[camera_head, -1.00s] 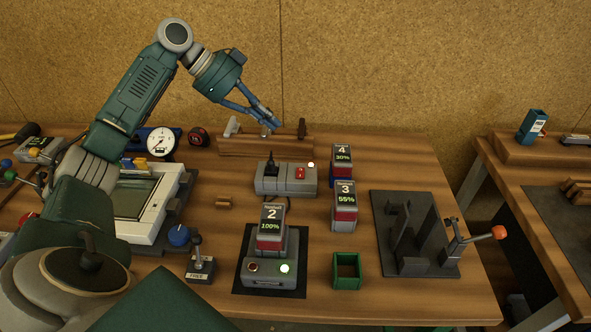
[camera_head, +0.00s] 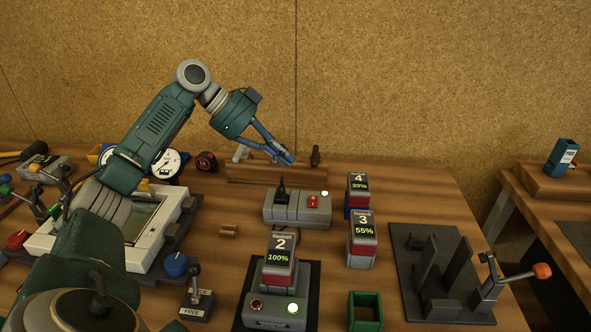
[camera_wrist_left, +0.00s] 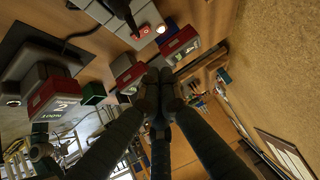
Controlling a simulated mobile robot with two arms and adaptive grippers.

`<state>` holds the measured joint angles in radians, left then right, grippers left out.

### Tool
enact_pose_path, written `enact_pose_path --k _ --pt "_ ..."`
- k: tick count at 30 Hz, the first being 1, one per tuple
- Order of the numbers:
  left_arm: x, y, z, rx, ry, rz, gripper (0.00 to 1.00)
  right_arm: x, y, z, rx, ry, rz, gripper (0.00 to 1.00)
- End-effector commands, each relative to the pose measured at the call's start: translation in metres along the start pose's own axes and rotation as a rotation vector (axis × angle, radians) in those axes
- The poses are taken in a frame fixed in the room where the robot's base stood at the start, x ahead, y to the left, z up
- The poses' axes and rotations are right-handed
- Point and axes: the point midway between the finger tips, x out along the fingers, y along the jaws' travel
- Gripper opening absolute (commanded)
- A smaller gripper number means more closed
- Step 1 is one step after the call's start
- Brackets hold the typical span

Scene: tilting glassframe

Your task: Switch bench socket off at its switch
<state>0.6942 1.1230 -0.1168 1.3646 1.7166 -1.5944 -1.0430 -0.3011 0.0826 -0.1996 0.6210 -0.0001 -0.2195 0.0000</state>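The bench socket (camera_head: 283,211) is a grey box behind the charger in the middle of the bench. A black plug (camera_head: 282,192) stands in its left part. Its red switch (camera_head: 313,202) sits right of the plug, and a lamp (camera_head: 325,193) at its right end is lit white. The red switch (camera_wrist_left: 144,30) also shows in the left wrist view. My left gripper (camera_head: 290,160) is above and behind the socket, apart from it, with its fingertips together and nothing seen between them. The fingertips also meet in the left wrist view (camera_wrist_left: 158,76). My right gripper is out of view.
A charger (camera_head: 276,311) with battery 2 (camera_head: 280,262) stands in front of the socket. Batteries 3 (camera_head: 362,241) and 4 (camera_head: 358,190) stand to its right. A wooden rack (camera_head: 262,172) lies behind it. A black fixture with an orange-knobbed lever (camera_head: 541,270) is at the right.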

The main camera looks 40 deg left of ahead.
Motion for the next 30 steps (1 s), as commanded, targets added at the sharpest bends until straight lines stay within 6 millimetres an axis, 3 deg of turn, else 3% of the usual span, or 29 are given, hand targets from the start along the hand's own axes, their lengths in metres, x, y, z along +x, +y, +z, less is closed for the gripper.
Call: enact_pose_path --k 13,15,21,30 --pt "0.089 0.001 -0.002 -0.001 0.001 0.003 0.00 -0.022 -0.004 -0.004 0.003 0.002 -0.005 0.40" --pt "0.098 0.001 0.009 -0.005 -0.002 0.003 0.00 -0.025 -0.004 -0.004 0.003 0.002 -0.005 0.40" --pt "0.113 0.000 0.024 -0.002 -0.001 0.000 0.00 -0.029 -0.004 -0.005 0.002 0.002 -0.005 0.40" --pt "0.117 0.000 0.029 0.000 0.000 0.000 0.00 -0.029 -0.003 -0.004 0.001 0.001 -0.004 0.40"
